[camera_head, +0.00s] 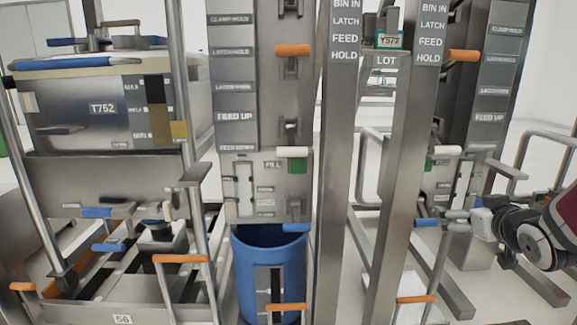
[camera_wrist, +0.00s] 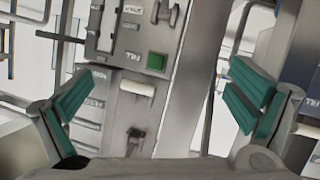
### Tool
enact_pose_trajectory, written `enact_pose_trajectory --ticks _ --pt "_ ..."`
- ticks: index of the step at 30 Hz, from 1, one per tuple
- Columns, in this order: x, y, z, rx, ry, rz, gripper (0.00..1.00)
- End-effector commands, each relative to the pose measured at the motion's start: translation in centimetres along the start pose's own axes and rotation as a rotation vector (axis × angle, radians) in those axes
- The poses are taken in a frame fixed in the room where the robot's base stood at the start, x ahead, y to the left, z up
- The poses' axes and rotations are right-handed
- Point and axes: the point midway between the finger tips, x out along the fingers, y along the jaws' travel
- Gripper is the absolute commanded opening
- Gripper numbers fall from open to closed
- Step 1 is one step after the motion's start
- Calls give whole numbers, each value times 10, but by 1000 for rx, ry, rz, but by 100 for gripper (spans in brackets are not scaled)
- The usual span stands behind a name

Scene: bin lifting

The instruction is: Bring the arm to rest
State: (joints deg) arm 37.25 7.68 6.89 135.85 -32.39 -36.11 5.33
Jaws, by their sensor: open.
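My gripper (camera_wrist: 160,92) is open in the wrist view, its teal-padded fingers wide apart with nothing between them. Beyond the fingers is a grey control panel (camera_wrist: 112,102) with a green square button (camera_wrist: 156,61) and a white handle (camera_wrist: 137,88). In the head view my gripper (camera_head: 456,220) is at the right edge, in front of the lower part of the right-hand column (camera_head: 497,75). Whether it touches the panel or the blue-ended lever (camera_head: 427,223) there cannot be told.
A blue bin (camera_head: 257,262) stands under the left column's fill panel (camera_head: 243,200). A metal container marked T752 (camera_head: 75,108) sits in a wheeled frame at the left. Grey posts (camera_head: 343,130) stand mid-view.

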Motion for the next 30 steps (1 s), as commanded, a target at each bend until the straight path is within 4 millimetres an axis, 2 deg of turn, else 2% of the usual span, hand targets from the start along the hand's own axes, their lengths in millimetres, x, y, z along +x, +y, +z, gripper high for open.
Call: enact_pose_trajectory --ticks 2,8,14,21,24,30 --pt "-18 -12 -2 -13 -91 21 100" --pt "-77 -39 14 1 -338 59 100" --pt "-156 -75 40 43 -580 47 100" --pt "-265 -123 78 87 -861 -43 100" --pt "-303 -137 91 95 -953 -89 100" --pt "-366 -158 111 92 -1100 -178 100"
